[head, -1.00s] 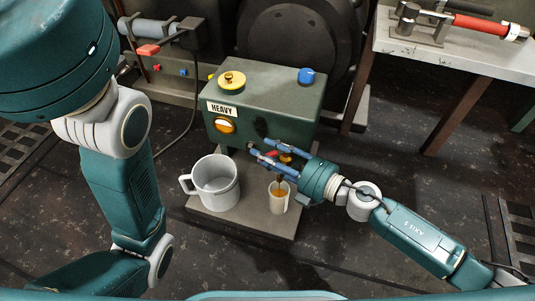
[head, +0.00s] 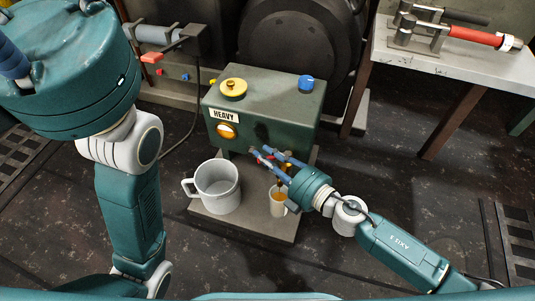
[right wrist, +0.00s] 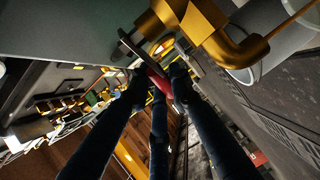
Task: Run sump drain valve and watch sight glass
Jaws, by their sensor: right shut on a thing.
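The green sump box (head: 285,104) labelled HEAVY has a round orange sight glass (head: 227,131) on its front. Its brass drain valve (right wrist: 200,25) shows in the right wrist view. My right gripper (head: 261,155) is shut on the red valve handle (right wrist: 157,80), low on the box front. A small clear cup (head: 278,207) with amber liquid stands under the valve, partly hidden by my right gripper. A large grey mug (head: 218,190) stands left of it. My left gripper (head: 12,60) is only partly in view, raised close to the head camera; its jaws cannot be made out.
Mug and cup stand on a grey base plate (head: 250,231) in front of the box. A yellow cap (head: 233,89) and a blue cap (head: 306,83) sit on top. A bench (head: 430,62) with a red-handled tool (head: 478,38) stands right. The dark floor at lower right is mostly clear.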

